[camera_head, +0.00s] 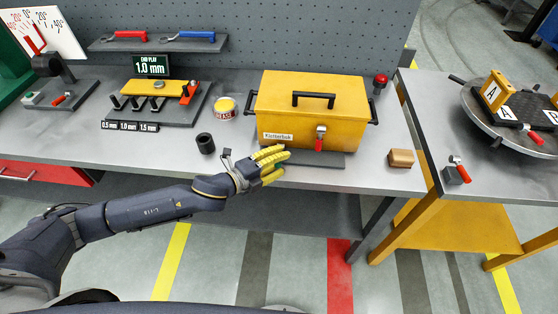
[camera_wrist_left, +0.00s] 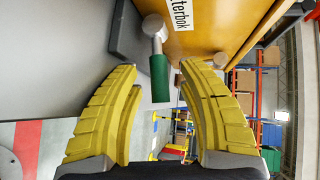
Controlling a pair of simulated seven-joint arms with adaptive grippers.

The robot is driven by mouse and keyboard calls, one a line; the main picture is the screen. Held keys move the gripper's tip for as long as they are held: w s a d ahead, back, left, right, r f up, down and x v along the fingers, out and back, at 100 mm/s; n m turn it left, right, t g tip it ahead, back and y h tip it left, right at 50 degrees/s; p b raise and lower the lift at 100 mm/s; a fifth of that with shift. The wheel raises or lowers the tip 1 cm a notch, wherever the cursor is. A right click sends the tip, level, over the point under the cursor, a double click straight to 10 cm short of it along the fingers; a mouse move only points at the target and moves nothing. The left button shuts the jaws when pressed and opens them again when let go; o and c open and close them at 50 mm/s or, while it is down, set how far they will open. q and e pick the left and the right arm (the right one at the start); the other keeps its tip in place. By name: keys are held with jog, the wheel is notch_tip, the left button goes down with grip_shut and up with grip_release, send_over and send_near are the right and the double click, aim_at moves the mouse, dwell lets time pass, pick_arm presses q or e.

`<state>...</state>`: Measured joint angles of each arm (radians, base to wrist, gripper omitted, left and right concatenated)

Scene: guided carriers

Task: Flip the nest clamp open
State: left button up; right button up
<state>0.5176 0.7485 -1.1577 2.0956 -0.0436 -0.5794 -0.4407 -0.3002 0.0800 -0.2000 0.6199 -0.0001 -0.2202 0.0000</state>
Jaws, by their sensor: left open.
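Several red-handled clamps are in the head view, and I cannot tell which one is the nest clamp. One clamp (camera_head: 532,137) is on the round turntable beside the blocks marked A. Another clamp (camera_head: 459,168) stands on the right table. A red-handled latch (camera_head: 320,138) hangs on the front of the yellow box (camera_head: 338,97). In the left wrist view a latch (camera_wrist_left: 158,75) with a grey head and a green-looking handle is ahead, between the finger directions. My left gripper (camera_head: 280,164) is open and empty, left of and below the box's latch. My right gripper is out of view.
A black cylinder (camera_head: 205,143) and a yellow tin (camera_head: 225,107) stand left of the box. A brown block (camera_head: 401,158) lies to its right. A gauge fixture (camera_head: 182,112) is further left. The bench's front strip is mostly clear.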

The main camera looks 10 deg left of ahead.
pick_arm(q)
grip_shut()
dwell(0.3)
jog(key=shift+r, duration=0.15)
jog(key=shift+w+r+n+g+y, duration=0.2)
jog(key=shift+r+n+g, duration=0.3)
jog(key=shift+g, duration=0.2)
jog(key=shift+w+r+n+g+y, duration=0.1)
jog(key=shift+w+r+n+g, duration=0.1)
jog(key=shift+r+n+g, duration=0.4)
jog(key=shift+w+r+n+g+y, duration=0.2)
jog(key=shift+r+n+g, duration=0.05)
jog(key=shift+g, duration=0.4)
jog(key=shift+w+r+n+g+y, duration=0.2)
jog(key=shift+r+n+g, duration=0.05)
jog(key=shift+g, duration=0.4)
jog(key=shift+d, duration=0.1)
grip_release()
